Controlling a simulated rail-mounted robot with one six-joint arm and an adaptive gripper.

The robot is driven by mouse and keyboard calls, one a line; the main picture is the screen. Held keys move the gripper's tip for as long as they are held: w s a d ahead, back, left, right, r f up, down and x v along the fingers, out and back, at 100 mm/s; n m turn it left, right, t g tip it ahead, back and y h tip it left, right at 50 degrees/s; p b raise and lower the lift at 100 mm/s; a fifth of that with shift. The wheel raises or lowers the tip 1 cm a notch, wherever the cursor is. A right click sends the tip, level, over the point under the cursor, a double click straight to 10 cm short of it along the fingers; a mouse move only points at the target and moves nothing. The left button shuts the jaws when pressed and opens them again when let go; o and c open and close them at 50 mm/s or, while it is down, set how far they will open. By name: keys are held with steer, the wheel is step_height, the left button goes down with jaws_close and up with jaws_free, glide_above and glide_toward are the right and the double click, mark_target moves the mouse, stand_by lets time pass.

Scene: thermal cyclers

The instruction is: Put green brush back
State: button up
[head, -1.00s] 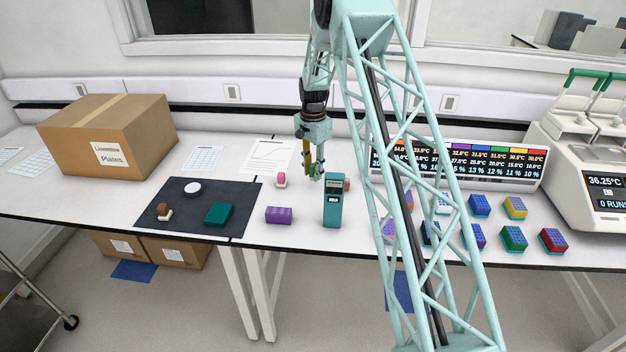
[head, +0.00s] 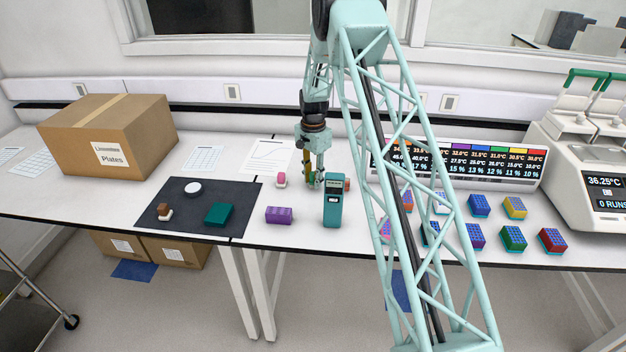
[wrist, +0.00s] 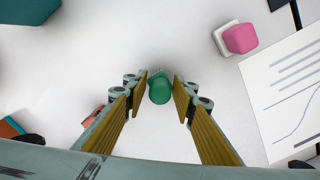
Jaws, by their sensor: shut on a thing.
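The green brush (wrist: 159,88) shows in the wrist view as a rounded green piece between my fingertips. My gripper (wrist: 164,90) is shut on it, just above or at the white bench; I cannot tell if the brush touches the surface. In the head view my gripper (head: 314,182) points down behind the teal handheld device (head: 333,203), and the brush is mostly hidden there. A pink brush (head: 281,180) with a white base stands to the left of my gripper. It also shows at the upper right of the wrist view (wrist: 240,39).
A purple block (head: 278,215) lies front left. A dark mat (head: 240,195) holds a brown brush (head: 164,211), a teal block (head: 218,213) and a white disc (head: 193,189). Several coloured racks stand right, before a display panel (head: 480,165). Papers (head: 268,156) lie behind left.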

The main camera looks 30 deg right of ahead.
mark_target(313, 173)
steer(key=shift+f, duration=0.1)
steer(key=o, duration=0.9)
step_height(313, 173, up, 12)
steer(key=shift+f+b, duration=0.15)
steer(key=shift+b, duration=0.25)
steer(key=shift+r, duration=0.3)
stand_by(0.7)
